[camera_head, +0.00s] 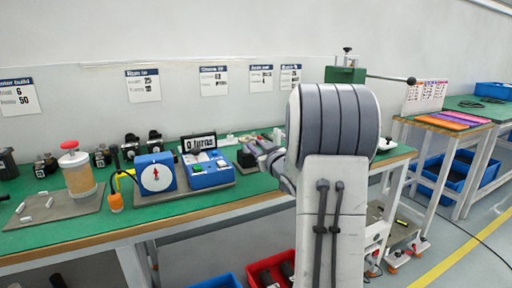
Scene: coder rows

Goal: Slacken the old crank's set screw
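My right arm fills the middle of the head view, and its gripper (266,154) points left over the bench, near a small dark block (246,157). The gripper is small and partly hidden by my own arm, so I cannot tell whether its fingers are open or shut. A blue box with a white dial and red pointer (155,177) stands on the bench. Beside it is a blue control panel (208,170) with a display reading "0 turns" (199,142). I cannot make out the old crank or its set screw; my arm hides part of the bench. My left gripper is not in view.
An orange-based tool (116,202) stands left of the dial box. A red-lidded jar (77,171) stands on a grey mat (60,208) with small white pieces. A green press-like device (345,75) with a black-knobbed lever shows behind my arm. Blue and red bins sit below.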

